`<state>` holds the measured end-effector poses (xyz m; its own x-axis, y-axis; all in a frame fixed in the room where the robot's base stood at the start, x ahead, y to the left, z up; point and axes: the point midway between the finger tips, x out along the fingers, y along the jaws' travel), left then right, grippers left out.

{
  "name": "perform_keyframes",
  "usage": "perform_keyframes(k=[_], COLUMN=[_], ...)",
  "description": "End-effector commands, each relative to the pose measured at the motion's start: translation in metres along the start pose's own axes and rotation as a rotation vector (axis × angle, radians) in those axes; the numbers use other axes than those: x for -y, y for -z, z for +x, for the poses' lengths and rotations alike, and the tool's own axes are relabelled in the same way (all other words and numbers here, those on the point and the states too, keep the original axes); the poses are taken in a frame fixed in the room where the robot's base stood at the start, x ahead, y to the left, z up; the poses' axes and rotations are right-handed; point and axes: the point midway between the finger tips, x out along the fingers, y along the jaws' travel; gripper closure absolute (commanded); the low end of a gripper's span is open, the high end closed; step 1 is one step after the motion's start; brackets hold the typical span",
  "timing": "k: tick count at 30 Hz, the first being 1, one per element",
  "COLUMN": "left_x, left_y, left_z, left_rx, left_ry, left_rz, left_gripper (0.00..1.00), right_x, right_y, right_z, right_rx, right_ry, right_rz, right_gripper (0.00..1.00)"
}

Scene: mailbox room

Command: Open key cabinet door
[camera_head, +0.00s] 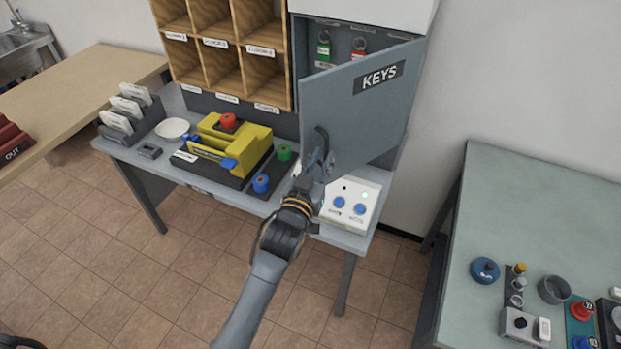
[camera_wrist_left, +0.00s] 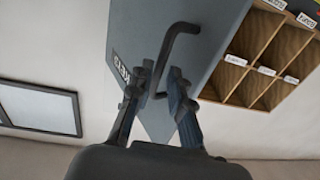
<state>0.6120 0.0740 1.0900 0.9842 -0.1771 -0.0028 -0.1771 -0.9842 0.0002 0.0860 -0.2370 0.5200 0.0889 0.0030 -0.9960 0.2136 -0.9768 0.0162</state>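The grey key cabinet door (camera_head: 352,112), labelled KEYS, stands partly open. Its left edge is swung out toward me, and a green key tag (camera_head: 323,47) and a red key tag (camera_head: 360,47) show inside above it. The dark bent door handle (camera_head: 321,138) is near the door's lower left edge. My left gripper (camera_head: 318,163) is at the handle. In the left wrist view the handle (camera_wrist_left: 174,45) reaches down between the two fingers of my left gripper (camera_wrist_left: 160,82). The fingers look spread, with some gap around the bar; contact is unclear. My right gripper is not in view.
Wooden pigeonholes (camera_head: 215,45) adjoin the cabinet on the left. On the desk below are a yellow device (camera_head: 235,138), a green knob (camera_head: 284,152) and a white button box (camera_head: 352,197). A green table (camera_head: 545,215) stands at right. Tiled floor is free in front.

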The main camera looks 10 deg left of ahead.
Motion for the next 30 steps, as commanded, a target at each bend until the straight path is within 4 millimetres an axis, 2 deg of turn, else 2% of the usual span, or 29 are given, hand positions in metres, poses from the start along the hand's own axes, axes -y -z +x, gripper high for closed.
perform_keyframes(k=[1, 6, 12, 17, 25, 28, 30], left_x=[0.001, 0.001, 0.002, 0.002, 0.002, 0.005, 0.013], left_y=[-0.002, -0.002, -0.002, -0.001, -0.001, -0.004, -0.012], left_z=[-0.013, -0.05, -0.08, -0.089, -0.09, -0.089, -0.087], left_rx=[0.003, 0.004, 0.004, 0.003, 0.002, 0.002, 0.002], left_ry=[0.0, 0.001, 0.001, 0.002, 0.002, 0.0, -0.006], left_rz=[0.0, -0.001, 0.0, 0.0, 0.0, -0.017, -0.08], left_gripper=[0.81, 0.81, 0.81, 0.81, 0.81, 1.0, 1.0], right_x=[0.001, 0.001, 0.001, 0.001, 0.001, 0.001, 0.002], right_y=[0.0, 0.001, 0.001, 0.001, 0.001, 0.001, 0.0], right_z=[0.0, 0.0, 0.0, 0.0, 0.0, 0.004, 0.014], right_rx=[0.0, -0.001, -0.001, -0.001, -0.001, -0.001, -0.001], right_ry=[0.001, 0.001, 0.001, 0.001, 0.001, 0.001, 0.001], right_rz=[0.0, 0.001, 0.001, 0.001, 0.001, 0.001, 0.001], right_gripper=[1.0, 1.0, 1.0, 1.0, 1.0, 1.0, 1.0])
